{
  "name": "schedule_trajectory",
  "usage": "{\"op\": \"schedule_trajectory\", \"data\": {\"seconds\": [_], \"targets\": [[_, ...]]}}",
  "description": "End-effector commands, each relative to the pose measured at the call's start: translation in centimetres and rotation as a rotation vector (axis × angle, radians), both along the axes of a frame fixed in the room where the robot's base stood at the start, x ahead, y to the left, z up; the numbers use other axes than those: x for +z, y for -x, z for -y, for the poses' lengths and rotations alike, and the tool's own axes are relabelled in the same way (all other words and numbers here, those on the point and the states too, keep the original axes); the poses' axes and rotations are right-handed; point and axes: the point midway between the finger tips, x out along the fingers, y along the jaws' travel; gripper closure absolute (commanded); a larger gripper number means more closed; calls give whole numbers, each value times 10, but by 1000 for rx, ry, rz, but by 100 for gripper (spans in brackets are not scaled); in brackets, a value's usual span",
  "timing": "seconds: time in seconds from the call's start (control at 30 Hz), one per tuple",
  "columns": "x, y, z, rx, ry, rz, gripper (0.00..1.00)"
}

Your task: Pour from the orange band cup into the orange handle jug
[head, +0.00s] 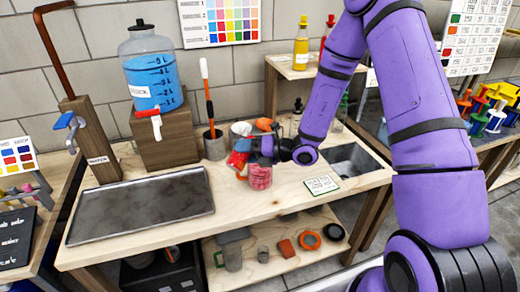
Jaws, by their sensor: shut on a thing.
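My gripper (264,147) reaches in from the right over the workbench, at a cluster of small vessels. It is shut on a small cup (240,147) at its left end; this looks red with some blue and white, and seems tilted. I cannot make out an orange band on it. A bright orange part (264,124) shows just behind the gripper; it may be the handle of the jug, whose body is mostly hidden. A pinkish-red patterned vessel (260,177) stands upright on the bench just below and in front of the gripper.
A grey metal tray (140,212) lies on the bench at left. A blue-filled dispenser (152,75) stands on a wooden block behind it. A grey holder (214,146) with a brush stands beside the cluster.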

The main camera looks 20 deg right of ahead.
Motion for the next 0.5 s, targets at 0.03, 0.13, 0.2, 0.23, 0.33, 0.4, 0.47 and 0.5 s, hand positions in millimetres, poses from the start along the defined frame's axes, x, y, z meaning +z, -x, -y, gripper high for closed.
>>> {"op": "schedule_trajectory", "data": {"seconds": [0.03, 0.13, 0.2, 0.23, 0.33, 0.4, 0.47, 0.5], "targets": [[0, 0, 0, 0, -3, -2, 73], [0, 0, 0, 1, -8, -6, 73], [0, 0, 0, 0, -12, -10, 73], [0, 0, 0, 0, -13, -11, 73], [-1, 0, 0, -1, -19, -15, 73], [-1, 0, 0, -1, -23, -19, 73], [-1, 0, 0, 0, -26, -21, 73], [-1, 0, 0, -1, -29, -24, 73]]}}
